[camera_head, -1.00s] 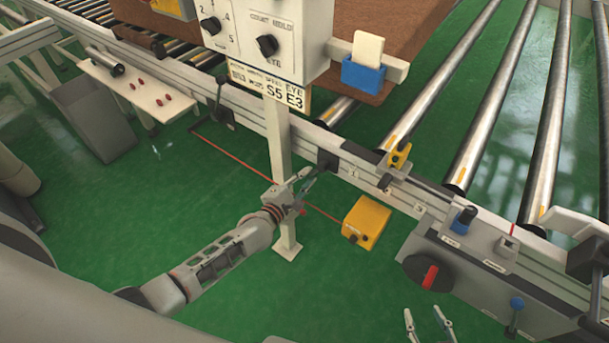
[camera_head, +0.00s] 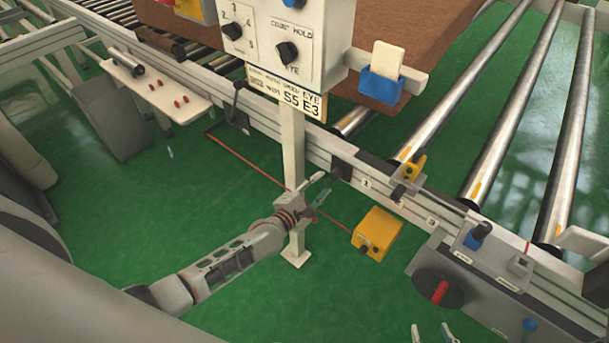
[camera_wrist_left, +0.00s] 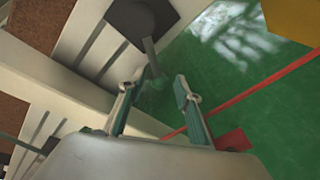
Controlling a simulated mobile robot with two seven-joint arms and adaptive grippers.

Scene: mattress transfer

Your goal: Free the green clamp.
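I cannot pick out a clearly green clamp in either view. A dark block (camera_head: 341,170) sits on the side of the conveyor rail; the left wrist view shows a dark block (camera_wrist_left: 143,20) with a grey lever hanging from it. My left gripper (camera_head: 322,187) is open and empty just below the block in the head view. In the left wrist view its two fingers (camera_wrist_left: 158,90) stand apart, with the lever's end near the gap between their tips; contact cannot be told. My right gripper (camera_head: 431,334) shows only its two separated fingertips at the bottom edge.
A white post (camera_head: 293,150) under the control panel (camera_head: 290,50) stands close to my left gripper. A yellow box (camera_head: 377,233) is on the green floor. A yellow-and-black device (camera_head: 413,168) sits on the rail. A black bracket (camera_head: 239,110) is further left.

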